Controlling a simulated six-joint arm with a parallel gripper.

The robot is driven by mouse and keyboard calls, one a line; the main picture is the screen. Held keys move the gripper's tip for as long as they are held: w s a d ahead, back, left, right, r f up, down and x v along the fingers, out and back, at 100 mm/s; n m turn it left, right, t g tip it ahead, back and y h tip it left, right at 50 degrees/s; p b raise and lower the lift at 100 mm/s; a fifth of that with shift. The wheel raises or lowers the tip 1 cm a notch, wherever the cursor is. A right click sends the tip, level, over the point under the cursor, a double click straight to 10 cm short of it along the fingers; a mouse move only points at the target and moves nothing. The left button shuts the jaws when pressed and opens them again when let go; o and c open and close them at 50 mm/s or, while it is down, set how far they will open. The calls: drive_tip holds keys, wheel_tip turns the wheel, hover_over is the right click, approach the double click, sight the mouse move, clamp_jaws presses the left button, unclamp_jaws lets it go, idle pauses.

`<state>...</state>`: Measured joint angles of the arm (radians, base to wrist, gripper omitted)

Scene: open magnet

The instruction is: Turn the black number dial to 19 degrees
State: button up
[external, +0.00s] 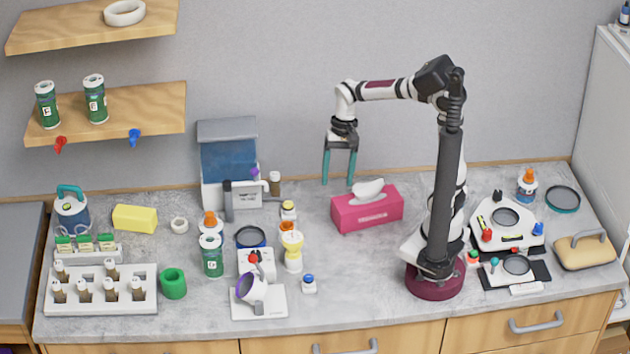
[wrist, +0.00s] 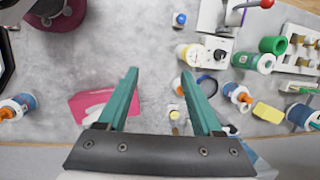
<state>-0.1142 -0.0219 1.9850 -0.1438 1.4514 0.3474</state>
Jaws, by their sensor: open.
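I cannot make out a black dial with readable numbers in either view. The white device (external: 489,221) on the right has a round dark disc and small red and blue knobs. A smaller black-and-white unit (external: 492,281) in front of it has another round dark disc. I cannot tell whether either carries the dial. My gripper (external: 338,182) is open and empty, pointing down in the air above the back middle of the counter. In the wrist view, its green fingers (wrist: 160,75) are spread with nothing between them.
A pink tissue box (external: 367,212) stands near my gripper. A blue-grey machine (external: 229,165), bottles and a small white microscope-like stand (external: 259,304) crowd the left and middle. A vial rack (external: 100,300) is at the left. The front middle of the counter is clear.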

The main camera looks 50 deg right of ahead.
drive_tip(key=w+a+f+m, duration=0.1)
drive_tip(key=w+a, duration=0.4)
drive_tip(key=w, duration=0.2)
drive_tip(key=m+g+y, duration=0.1)
drive_tip(key=m, duration=0.2)
approach(256, 253)
drive_tip(key=x, duration=0.9)
clamp_jaws()
